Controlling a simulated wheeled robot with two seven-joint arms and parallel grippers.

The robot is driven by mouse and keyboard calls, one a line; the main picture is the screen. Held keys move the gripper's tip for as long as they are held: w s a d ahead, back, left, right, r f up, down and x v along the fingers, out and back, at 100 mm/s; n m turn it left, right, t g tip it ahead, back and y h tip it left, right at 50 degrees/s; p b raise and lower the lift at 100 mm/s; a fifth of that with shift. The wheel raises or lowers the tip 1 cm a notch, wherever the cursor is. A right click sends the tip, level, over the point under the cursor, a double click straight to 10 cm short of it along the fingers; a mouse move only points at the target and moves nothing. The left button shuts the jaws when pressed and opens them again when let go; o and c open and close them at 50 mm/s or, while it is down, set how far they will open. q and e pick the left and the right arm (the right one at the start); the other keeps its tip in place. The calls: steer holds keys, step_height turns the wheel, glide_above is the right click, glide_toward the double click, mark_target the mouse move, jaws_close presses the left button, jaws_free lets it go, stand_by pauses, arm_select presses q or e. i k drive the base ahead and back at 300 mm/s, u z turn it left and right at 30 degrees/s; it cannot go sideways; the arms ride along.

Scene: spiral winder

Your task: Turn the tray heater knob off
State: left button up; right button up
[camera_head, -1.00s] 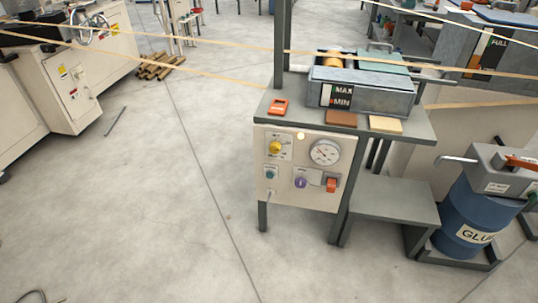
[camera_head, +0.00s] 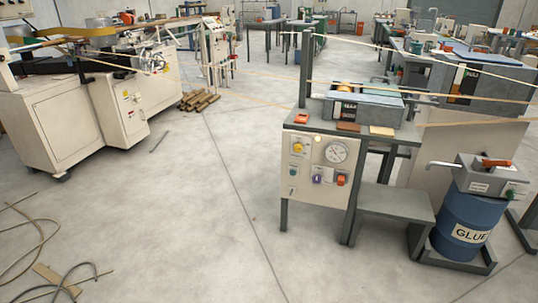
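A cream control panel (camera_head: 312,181) hangs below the front of a grey metal stand right of centre. On it are a yellow knob (camera_head: 298,147), a teal knob (camera_head: 294,172), a purple knob (camera_head: 317,179), a red-orange switch (camera_head: 341,180) and a round dial gauge (camera_head: 336,151). A small lit lamp (camera_head: 318,138) is at the panel's top. The labels are too small to read, so I cannot tell which knob is the tray heater's. The grey tray (camera_head: 376,110) stands on top of the stand. Neither of my grippers is in view.
A low grey step (camera_head: 397,203) and a blue glue drum (camera_head: 458,220) stand right of the panel. A cream machine (camera_head: 60,120) is at the left. Cables (camera_head: 22,240) lie on the floor at lower left. The floor before the panel is clear.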

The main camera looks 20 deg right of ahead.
mark_target(298, 147)
steer(key=u, duration=0.5)
steer(key=i, duration=1.95)
steer(key=z, duration=0.65)
steer(key=i, duration=1.15)
steer(key=z, duration=1.5)
steer(key=i, duration=0.35)
steer(key=z, duration=0.2)
